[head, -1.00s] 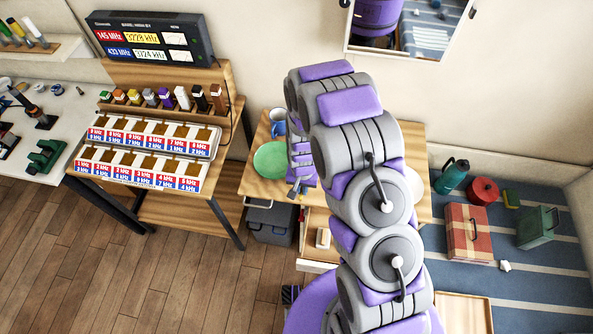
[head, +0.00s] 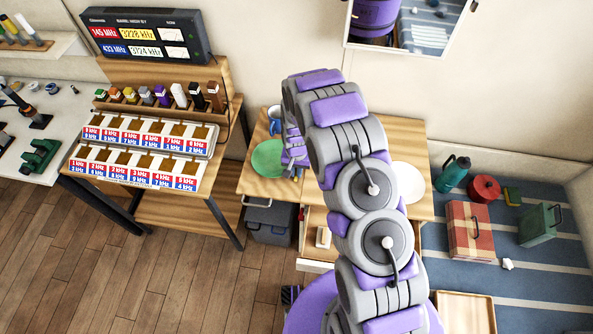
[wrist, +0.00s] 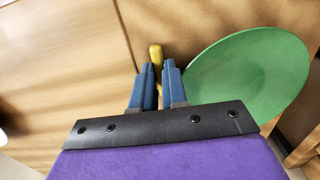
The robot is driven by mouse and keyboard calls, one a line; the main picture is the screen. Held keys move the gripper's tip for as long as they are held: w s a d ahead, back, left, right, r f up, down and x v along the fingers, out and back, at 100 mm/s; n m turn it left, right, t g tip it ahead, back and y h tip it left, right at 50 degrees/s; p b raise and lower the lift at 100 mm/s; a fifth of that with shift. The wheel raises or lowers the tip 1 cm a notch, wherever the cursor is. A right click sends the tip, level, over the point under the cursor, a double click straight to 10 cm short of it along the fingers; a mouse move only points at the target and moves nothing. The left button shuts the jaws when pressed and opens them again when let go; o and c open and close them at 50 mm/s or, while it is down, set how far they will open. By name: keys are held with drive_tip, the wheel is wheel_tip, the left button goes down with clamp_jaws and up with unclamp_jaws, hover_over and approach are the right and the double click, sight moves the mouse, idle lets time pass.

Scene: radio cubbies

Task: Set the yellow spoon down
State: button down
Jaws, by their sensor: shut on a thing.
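The yellow spoon shows in the wrist view as a short yellow end (wrist: 156,53) at the tips of my blue fingers; the rest of it is hidden. My gripper (wrist: 160,70) is shut on it, over the wooden desk (wrist: 60,60). A green plate (wrist: 250,80) lies just to the right of the fingers in that view. In the head view my gripper (head: 294,168) is beside the right edge of the green plate (head: 268,158), partly behind my arm. I cannot tell whether the spoon touches the desk.
A blue mug (head: 275,118) stands behind the green plate. A white plate (head: 408,182) lies on the desk right of my arm. A drawer (head: 318,254) is open at the desk's front. The radio stand (head: 175,78) with its cubbies is at left.

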drive_tip(key=c, duration=1.4)
unclamp_jaws()
drive_tip(key=shift+c, duration=0.2)
drive_tip(key=shift+r, duration=0.1)
wheel_tip(320, 180, up, 12)
drive_tip(key=p, duration=0.2)
drive_tip(key=shift+w, duration=0.15)
drive_tip(key=s+d+r, duration=0.4)
drive_tip(key=s+r, duration=0.3)
drive_tip(key=r, duration=0.3)
drive_tip(key=s+d+r, duration=0.4)
drive_tip(key=s+r, duration=0.3)
drive_tip(key=r, duration=0.3)
drive_tip(key=s+d+r+n, duration=0.1)
drive_tip(key=s+r, duration=0.3)
drive_tip(key=s, duration=0.8)
drive_tip(key=s+d+r+n+g, duration=0.1)
drive_tip(key=s+d+r, duration=0.2)
drive_tip(key=s, duration=0.8)
drive_tip(key=shift+s+r, duration=0.4)
drive_tip(key=shift+r, duration=0.3)
